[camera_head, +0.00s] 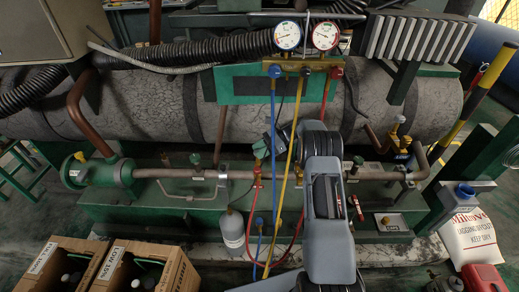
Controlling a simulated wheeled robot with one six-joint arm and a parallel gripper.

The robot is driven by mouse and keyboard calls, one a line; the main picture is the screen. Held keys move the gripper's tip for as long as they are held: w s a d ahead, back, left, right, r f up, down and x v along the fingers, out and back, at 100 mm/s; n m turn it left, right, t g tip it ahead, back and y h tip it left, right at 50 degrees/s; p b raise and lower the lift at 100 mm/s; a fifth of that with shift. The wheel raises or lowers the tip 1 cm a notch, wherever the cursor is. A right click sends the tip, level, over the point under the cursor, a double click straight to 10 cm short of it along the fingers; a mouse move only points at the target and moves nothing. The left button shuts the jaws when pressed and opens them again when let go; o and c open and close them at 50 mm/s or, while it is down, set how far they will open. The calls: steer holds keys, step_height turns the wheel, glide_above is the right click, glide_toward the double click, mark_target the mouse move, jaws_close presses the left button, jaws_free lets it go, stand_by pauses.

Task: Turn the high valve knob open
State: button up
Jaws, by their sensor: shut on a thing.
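The high valve knob (260,152) appears to be the green knob on top of a small valve on the horizontal pipe. A red hose joins this valve just below the knob. My gripper (266,145) reaches in from the right, with its dark fingers at the knob, shut on it. The grey arm links cover part of the gripper and the pipe to its right. How far the knob is turned cannot be told.
Two gauges (305,36) stand above a manifold with a blue knob (274,71) and a red knob (336,73). Blue, yellow and red hoses hang close to my gripper. A grey cylinder (233,232) stands below. Open boxes (139,265) are at lower left.

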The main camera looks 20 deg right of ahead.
steer(key=shift+w+n+g+h+b, duration=0.1)
steer(key=shift+n+g+h+b, duration=0.25)
steer(key=shift+n+g, duration=1.25)
steer(key=shift+g, duration=0.4)
steer(key=o, duration=0.9)
steer(key=shift+t, duration=0.3)
